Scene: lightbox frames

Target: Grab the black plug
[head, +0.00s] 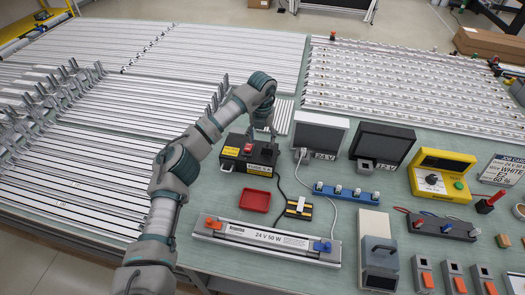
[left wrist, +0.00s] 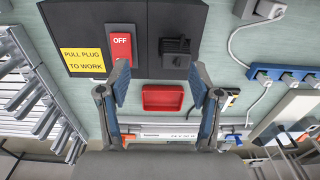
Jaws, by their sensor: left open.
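The black plug (left wrist: 175,46) sits on the face of a black box (left wrist: 80,28), to the right of a red OFF switch (left wrist: 121,46). My left gripper (head: 262,131) is just above the box, pointing down. In the left wrist view its fingers (left wrist: 160,84) are spread with nothing between them, and the plug lies beyond the tips, toward the right finger. My right gripper is out of view.
A red tray (head: 255,201) and a yellow-black block (head: 299,208) are in front of the box. A blue power strip (head: 347,193) and a white-framed panel (head: 319,134) stand to the right. A long light bar (head: 265,240) lies nearer. Profiles fill the left.

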